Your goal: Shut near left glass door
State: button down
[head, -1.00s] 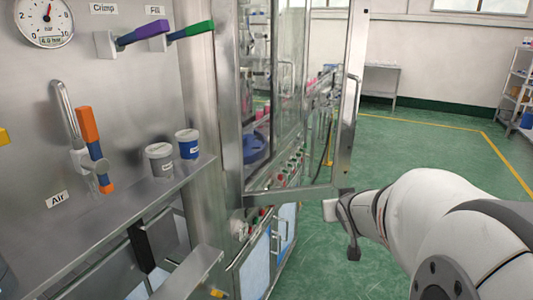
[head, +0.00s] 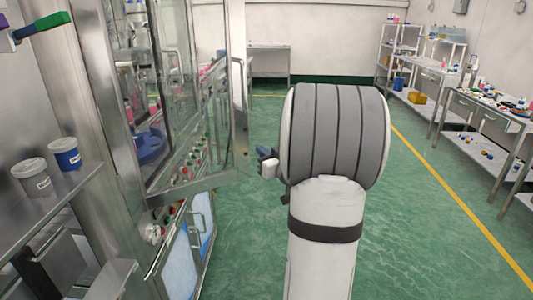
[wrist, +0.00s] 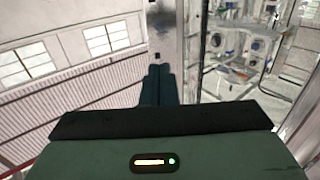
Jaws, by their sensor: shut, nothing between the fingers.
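The near left glass door (head: 238,90) stands open in the head view. Its steel-framed edge juts out from the machine towards the aisle. My gripper (head: 265,155) is just right of the door's lower outer corner, partly hidden by my arm. A small gap seems to show between them, but I cannot tell whether they touch. In the wrist view the fingers of my gripper (wrist: 160,75) are together with nothing between them. They point up at a steel upright (wrist: 165,35), with glass to its right; I cannot tell the distance between them.
A steel shelf (head: 50,215) with a grey-labelled cup (head: 34,177) and a blue-labelled cup (head: 65,154) is at the left. The green floor (head: 420,235) right of my arm is clear up to a yellow line. Worktables (head: 490,115) stand along the right.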

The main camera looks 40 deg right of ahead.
aim_at(243, 136)
jog(key=w+p, duration=0.1)
jog(key=w, duration=0.8)
jog(key=shift+w+d+p, duration=0.2)
jog(key=shift+p, duration=0.2)
